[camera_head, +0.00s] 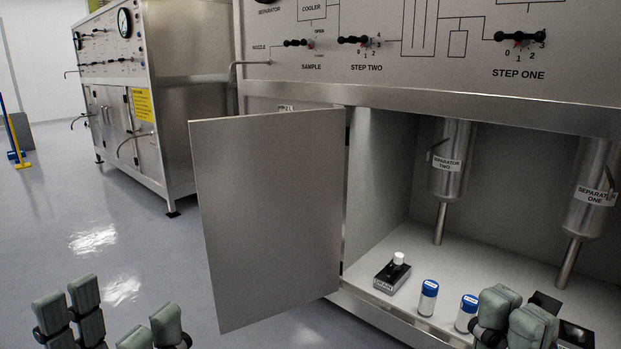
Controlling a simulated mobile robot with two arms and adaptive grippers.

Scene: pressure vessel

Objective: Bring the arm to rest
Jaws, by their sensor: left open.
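My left gripper (110,318) is at the bottom left, over the floor. Its grey padded fingers stand apart with an empty gap between them. My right gripper (513,318) is at the bottom right edge, in front of the open cabinet. Only some of its grey fingers show, close together, so its opening cannot be told. Both arms are mostly hidden below the picture.
An open cabinet door (270,215) stands between my grippers. The cabinet floor holds a black device (392,276) with a white cap and two blue-capped vials (428,298). Dark boxes (577,335) lie beside my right gripper. Floor (100,215) at left is clear.

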